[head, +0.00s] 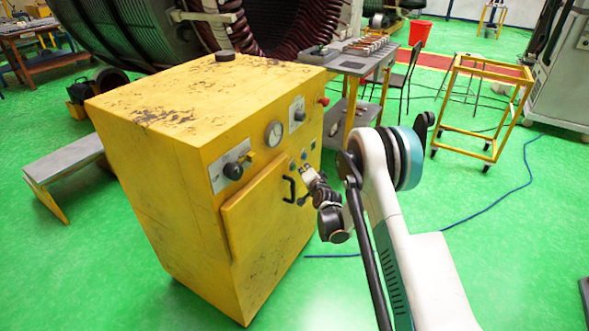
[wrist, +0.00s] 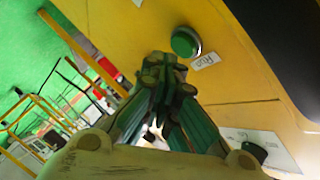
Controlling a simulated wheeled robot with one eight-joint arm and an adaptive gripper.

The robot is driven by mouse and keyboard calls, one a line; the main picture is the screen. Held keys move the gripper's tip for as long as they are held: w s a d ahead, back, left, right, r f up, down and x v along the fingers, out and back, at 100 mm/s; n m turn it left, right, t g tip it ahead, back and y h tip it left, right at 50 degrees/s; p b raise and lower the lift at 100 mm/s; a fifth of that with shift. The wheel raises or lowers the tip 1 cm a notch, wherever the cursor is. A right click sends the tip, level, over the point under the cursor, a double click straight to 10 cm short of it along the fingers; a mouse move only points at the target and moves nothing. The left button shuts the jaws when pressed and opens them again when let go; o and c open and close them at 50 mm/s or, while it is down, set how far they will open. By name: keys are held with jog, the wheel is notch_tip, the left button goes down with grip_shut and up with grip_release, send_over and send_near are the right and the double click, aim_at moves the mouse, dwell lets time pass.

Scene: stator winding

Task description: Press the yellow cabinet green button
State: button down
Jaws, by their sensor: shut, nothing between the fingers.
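The yellow cabinet (head: 160,200) stands left of the middle in the head view, its control face turned to the right. The round green button (wrist: 185,42) with a silver ring shows on the yellow panel in the wrist view, beside a small white label (wrist: 205,62). My gripper (wrist: 165,64) is shut and empty, its fingertips just below and left of the button in that picture. I cannot tell whether they touch the panel. In the head view my gripper (head: 306,172) is close to the cabinet's front, near small buttons too tiny to tell apart.
The cabinet front has a black door handle (head: 289,189), a dial gauge (head: 274,134), a black knob (head: 233,171) and a red knob (head: 323,101). A grey-topped workbench (head: 345,62) stands behind. A yellow frame cart (head: 487,105) is at right. Green floor between is mostly clear.

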jog(key=s+d, duration=0.1)
jog(key=d, duration=0.1)
jog(key=s+d, duration=0.2)
dwell(0.4)
jog(key=shift+r, duration=0.1)
dwell(0.4)
jog(key=s+a+r+n+g, duration=0.1)
jog(key=s+r+n+g, duration=0.3)
jog(key=r, duration=1.1)
jog(key=s+r+n, duration=0.2)
jog(key=s+r, duration=0.9)
jog(key=s, duration=0.3)
jog(key=s+d+n+g+h, duration=0.1)
jog(key=s+d+g, duration=0.1)
jog(key=s, duration=1.5)
jog(key=s+d+n+g+h, duration=0.1)
jog(key=s+d+n+g, duration=0.1)
jog(key=s, duration=1.5)
jog(key=shift+d+f+n+h, duration=0.25)
jog(key=shift+f+n+h, duration=0.05)
jog(key=shift+f, duration=0.15)
